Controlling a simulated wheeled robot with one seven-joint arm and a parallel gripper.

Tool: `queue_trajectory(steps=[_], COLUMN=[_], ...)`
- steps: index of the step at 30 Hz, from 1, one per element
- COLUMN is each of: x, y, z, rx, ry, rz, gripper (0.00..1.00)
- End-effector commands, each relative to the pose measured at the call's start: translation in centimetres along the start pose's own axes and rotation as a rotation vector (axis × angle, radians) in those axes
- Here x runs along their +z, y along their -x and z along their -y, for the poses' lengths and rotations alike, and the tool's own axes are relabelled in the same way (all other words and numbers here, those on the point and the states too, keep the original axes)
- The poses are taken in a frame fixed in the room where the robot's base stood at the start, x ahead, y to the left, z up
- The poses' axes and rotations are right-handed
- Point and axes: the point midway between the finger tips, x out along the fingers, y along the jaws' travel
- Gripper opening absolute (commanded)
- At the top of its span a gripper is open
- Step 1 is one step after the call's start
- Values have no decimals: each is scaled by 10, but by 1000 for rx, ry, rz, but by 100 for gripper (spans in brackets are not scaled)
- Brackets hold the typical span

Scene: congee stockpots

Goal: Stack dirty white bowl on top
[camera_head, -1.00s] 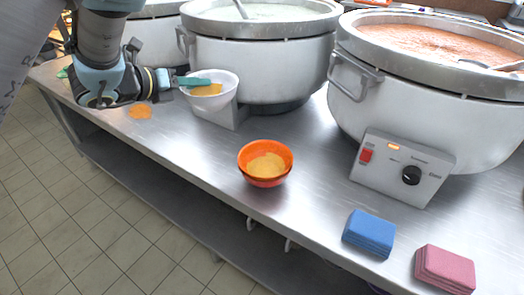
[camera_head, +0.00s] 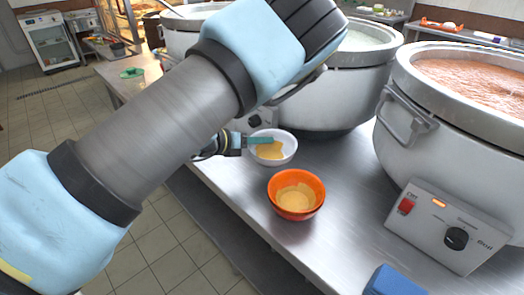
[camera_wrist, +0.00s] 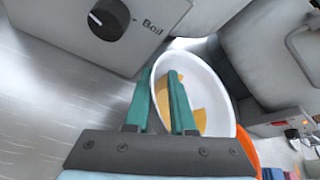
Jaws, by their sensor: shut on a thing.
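The dirty white bowl (camera_head: 288,146) has a yellow-orange food stain inside. My gripper (camera_head: 262,141) is shut on its left rim and holds it, seemingly above the counter. In the wrist view the bowl (camera_wrist: 218,88) shows tilted, with its near wall between the green fingers (camera_wrist: 160,75). The orange bowl (camera_head: 296,195), with yellow residue inside, stands on the counter in front and slightly right of the white bowl; a second orange rim seems to show under it. In the wrist view only part of the orange bowl (camera_wrist: 246,143) shows, behind the white one.
Large stockpots stand behind, one with pale congee (camera_head: 365,38) and one with reddish congee (camera_head: 465,80). A control box (camera_head: 452,228) with a knob juts out at right. A blue sponge stack (camera_head: 392,282) lies at the front. Counter around the orange bowl is clear.

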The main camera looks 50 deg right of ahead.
Motion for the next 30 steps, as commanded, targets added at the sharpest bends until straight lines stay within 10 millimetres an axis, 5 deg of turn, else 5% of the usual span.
queue_trajectory(steps=[10, 23, 24, 30], x=[-31, -38, -37, -37], y=[-15, -18, -18, -18], z=[-19, -23, -22, -22], rx=[0, 0, 0, 0], ry=[1, 1, 1, 1], rz=[-1, 1, 1, 1], gripper=[0, 0, 26, 48])
